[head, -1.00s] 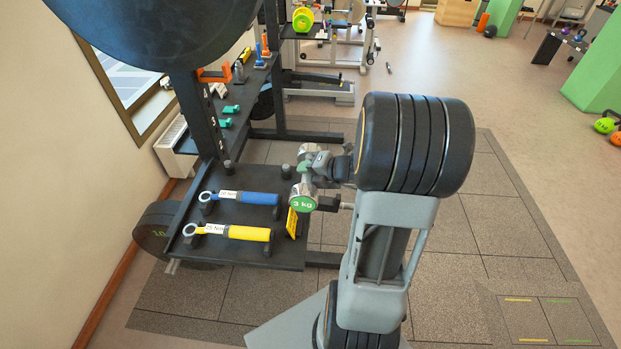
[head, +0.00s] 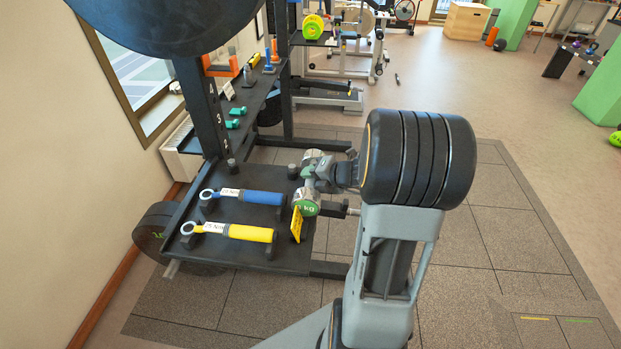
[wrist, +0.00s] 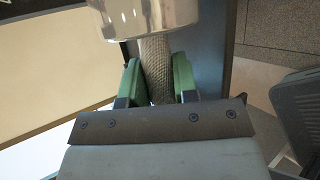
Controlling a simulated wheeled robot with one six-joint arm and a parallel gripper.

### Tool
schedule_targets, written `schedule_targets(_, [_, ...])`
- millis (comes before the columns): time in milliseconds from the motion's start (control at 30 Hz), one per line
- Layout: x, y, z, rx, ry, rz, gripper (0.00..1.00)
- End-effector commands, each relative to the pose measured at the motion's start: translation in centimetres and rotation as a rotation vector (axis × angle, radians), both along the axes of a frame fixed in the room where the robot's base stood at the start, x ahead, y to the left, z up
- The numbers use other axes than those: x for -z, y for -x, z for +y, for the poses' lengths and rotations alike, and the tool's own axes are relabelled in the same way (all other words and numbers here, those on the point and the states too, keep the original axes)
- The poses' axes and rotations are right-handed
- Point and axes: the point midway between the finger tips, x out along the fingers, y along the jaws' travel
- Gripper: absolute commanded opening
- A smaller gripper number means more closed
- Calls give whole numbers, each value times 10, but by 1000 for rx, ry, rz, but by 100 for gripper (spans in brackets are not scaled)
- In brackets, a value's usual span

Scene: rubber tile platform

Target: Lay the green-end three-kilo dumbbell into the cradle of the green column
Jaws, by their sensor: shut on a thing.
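The dumbbell (head: 306,204) has a green end face marked in kg and chrome heads. My gripper (head: 319,174) is shut on its handle, at the right edge of the black shelf. In the wrist view the knurled handle (wrist: 156,68) lies between the green finger pads of my gripper (wrist: 158,82), with a chrome head (wrist: 150,16) beyond. I cannot tell whether the dumbbell touches the shelf. A flat panel (head: 548,333) at the lower right carries a yellow stripe and a green stripe (head: 579,321). It is cut off by the frame edge, and I cannot make out a cradle.
The lower black shelf (head: 222,254) holds blue (head: 264,198) and yellow (head: 250,233) torque wrenches. A yellow tag (head: 297,224) stands near the dumbbell. A black upright (head: 210,125) rises at the left. Tiled floor (head: 500,225) to the right is clear.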

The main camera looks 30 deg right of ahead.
Motion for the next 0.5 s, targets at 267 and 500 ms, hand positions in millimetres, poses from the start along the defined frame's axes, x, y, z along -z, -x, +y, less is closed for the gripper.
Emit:
schedule_targets(267, [10,-2,-1,1,0,-13,0])
schedule_targets(500, [8,-2,-1,1,0,-13,0])
